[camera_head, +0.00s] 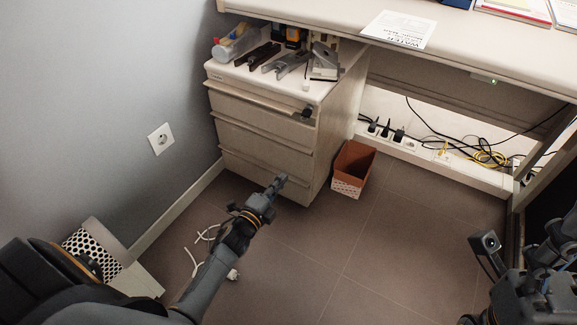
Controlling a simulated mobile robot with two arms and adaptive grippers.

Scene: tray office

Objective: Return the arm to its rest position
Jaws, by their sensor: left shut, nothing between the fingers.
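My left arm reaches in from the lower left over the floor. Its gripper (277,184) is shut and empty, pointing away from me in front of the lower drawers of the cabinet (262,135). From this angle I cannot tell how far it is from the drawer fronts. Part of my right arm (535,290) shows at the lower right edge. Its fingers cannot be made out.
Tools and a stapler (325,62) crowd the cabinet top. A small brown bin (353,165) stands beside the cabinet. The desk (470,45) spans the upper right, with cables (485,155) beneath. A white cable (196,255) lies near my left arm. The middle floor (390,250) is clear.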

